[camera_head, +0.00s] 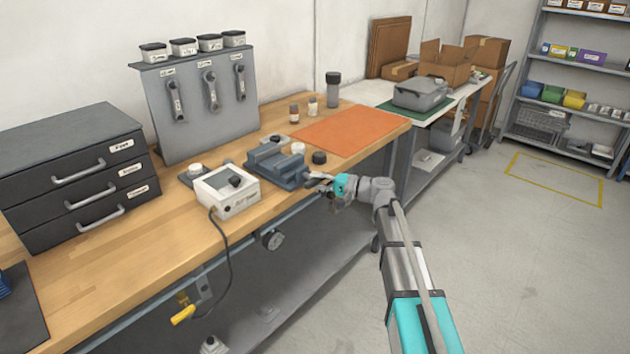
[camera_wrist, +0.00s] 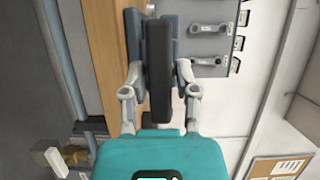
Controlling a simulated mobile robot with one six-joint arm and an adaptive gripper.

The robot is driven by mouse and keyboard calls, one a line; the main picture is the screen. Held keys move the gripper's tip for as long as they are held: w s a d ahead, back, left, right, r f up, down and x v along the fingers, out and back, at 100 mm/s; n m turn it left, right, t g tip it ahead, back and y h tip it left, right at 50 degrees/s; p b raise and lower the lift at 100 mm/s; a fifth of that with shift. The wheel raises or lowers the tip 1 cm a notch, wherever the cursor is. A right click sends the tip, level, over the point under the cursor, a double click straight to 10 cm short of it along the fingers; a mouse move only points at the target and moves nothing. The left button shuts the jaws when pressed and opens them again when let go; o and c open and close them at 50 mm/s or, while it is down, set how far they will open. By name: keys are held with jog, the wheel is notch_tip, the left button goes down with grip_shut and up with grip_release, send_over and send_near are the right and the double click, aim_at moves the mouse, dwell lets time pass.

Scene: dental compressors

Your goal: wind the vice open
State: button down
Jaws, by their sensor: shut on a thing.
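The blue-grey vice (camera_head: 277,166) stands on the wooden workbench near its front edge. My gripper (camera_head: 317,182) is at the front end of the vice, reaching in from the right. In the wrist view a long dark bar (camera_wrist: 158,70), which looks like the vice's handle, lies upright in the picture between the two fingers of my gripper (camera_wrist: 159,76). The fingers are shut on it from both sides. Part of the vice body (camera_wrist: 134,22) shows behind the bar. The head view is too small to tell the gap between the vice jaws.
A white control box (camera_head: 228,191) with a cable stands left of the vice. An orange mat (camera_head: 350,130) lies to the right. The floor right of the bench is clear.

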jog(key=shift+s+d+n+h+p, duration=0.15)
jog(key=shift+n+h+p, duration=0.15)
jog(key=shift+n+p, duration=0.35)
jog(key=shift+r+n+p, duration=0.1)
jog(key=shift+n+p, duration=0.2)
jog(key=shift+n, duration=0.25)
jog(key=shift+n+h+p, duration=0.55)
jog(key=shift+n+h, duration=0.15)
jog(key=shift+n, duration=0.5)
dwell(0.5)
jog(key=c, duration=0.6)
grip_release()
jog(key=shift+o, duration=0.4)
